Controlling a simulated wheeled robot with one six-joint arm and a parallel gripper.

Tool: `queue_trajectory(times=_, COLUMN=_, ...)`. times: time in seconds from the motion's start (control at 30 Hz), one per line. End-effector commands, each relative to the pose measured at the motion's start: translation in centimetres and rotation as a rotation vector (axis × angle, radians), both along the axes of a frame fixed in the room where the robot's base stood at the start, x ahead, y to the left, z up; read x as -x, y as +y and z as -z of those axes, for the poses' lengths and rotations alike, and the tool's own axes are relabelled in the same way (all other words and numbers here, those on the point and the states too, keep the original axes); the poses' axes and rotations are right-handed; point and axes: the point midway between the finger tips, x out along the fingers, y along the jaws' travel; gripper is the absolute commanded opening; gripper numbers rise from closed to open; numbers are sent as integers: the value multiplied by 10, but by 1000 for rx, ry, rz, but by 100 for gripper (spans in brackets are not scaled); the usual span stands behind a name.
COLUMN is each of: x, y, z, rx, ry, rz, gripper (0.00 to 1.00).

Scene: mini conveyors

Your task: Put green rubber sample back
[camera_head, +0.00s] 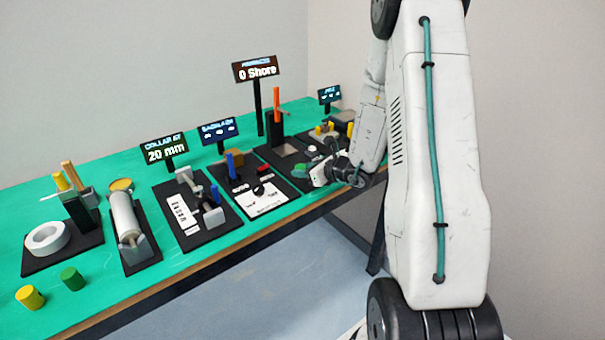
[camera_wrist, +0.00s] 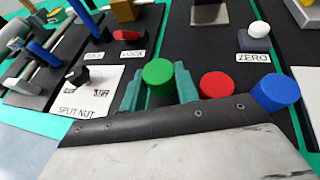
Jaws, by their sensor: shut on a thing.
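The green rubber sample (camera_wrist: 158,82) is a short round cylinder, seen upright in the wrist view. My gripper (camera_wrist: 159,88) has its two teal fingers on either side of it, shut on it. I cannot tell whether its base touches the black board, as the gripper body hides it. A red sample (camera_wrist: 217,84) and a blue sample (camera_wrist: 274,92) are just right of it, their lower parts partly hidden. In the head view my gripper (camera_head: 304,172) is low over the front of the board under the "0 Shore" display (camera_head: 257,70).
A white button (camera_wrist: 259,30) marked ZERO is behind the samples. The split nut station (camera_wrist: 85,85) with levers lies to the left. Other stations line the green table (camera_head: 105,260). A green cylinder (camera_head: 72,278) and a yellow cylinder (camera_head: 30,297) stand at the front left.

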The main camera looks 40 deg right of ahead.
Motion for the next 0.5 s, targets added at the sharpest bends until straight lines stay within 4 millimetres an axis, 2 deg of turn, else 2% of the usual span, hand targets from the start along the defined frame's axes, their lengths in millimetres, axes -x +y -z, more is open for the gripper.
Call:
queue_trajectory(times=0.03, x=0, y=0, z=10, rx=-2, ry=3, rz=0, gripper=5)
queue_trajectory(times=0.13, x=0, y=0, z=19, rx=0, ry=1, rz=-1, gripper=5)
queue_trajectory(times=0.47, x=0, y=0, z=21, rx=1, ry=0, rz=0, gripper=5)
queue_trajectory(times=0.5, x=0, y=0, z=21, rx=1, ry=-1, rz=0, gripper=36)
